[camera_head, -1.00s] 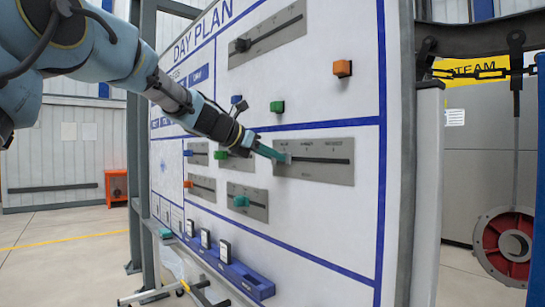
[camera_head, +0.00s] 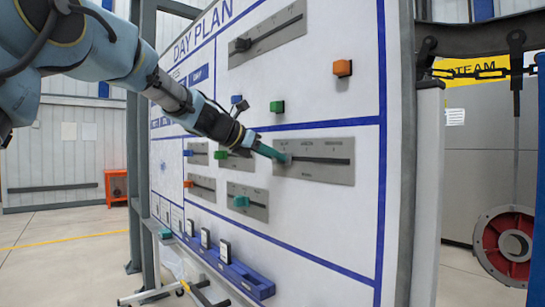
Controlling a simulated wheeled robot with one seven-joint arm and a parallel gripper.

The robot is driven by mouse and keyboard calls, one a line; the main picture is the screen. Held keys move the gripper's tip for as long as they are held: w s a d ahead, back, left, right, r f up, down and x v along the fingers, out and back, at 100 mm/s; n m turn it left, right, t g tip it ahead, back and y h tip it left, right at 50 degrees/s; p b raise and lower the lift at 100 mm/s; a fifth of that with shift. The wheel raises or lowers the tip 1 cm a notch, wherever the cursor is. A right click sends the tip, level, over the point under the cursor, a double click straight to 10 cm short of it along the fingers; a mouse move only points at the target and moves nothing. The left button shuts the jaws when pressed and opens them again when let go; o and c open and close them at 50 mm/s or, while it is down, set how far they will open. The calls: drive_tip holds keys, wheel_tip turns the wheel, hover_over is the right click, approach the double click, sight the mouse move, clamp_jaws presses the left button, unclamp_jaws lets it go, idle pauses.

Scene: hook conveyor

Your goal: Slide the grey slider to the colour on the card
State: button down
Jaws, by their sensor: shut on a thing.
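My gripper (camera_head: 279,156), with teal fingers, is shut at the left end of a grey panel (camera_head: 325,173) on the white board. The panel has a dark horizontal slot (camera_head: 325,161) and small labels above it that I cannot read. The fingers are on the slider knob at the slot's left end; they hide most of it, so its colour is unclear. The rest of the slot to the right is empty. Another grey panel (camera_head: 275,36) above has a dark knob (camera_head: 242,45) at its left end. I cannot make out the colour card.
Lower left are smaller panels with blue, green, orange and teal knobs (camera_head: 241,201). A green block (camera_head: 277,107) and an orange block (camera_head: 342,68) stick out of the board. A blue rail (camera_head: 238,277) holds small dark-and-white blocks. A red wheel (camera_head: 507,247) hangs at right.

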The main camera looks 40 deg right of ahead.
drive_tip(key=s, duration=1.1)
drive_tip(key=s+a+b, duration=0.1)
drive_tip(key=s, duration=0.5)
drive_tip(key=shift+s, duration=0.1)
drive_tip(key=c, duration=0.6)
unclamp_jaws()
drive_tip(key=shift+s, duration=0.1)
drive_tip(key=shift+c, duration=0.2)
drive_tip(key=shift+a+r, duration=0.1)
drive_tip(key=shift+a, duration=0.05)
drive_tip(key=b+v, duration=0.1)
drive_tip(key=v, duration=0.9)
drive_tip(key=shift+a+b, duration=0.25)
drive_tip(key=shift+b, duration=0.15)
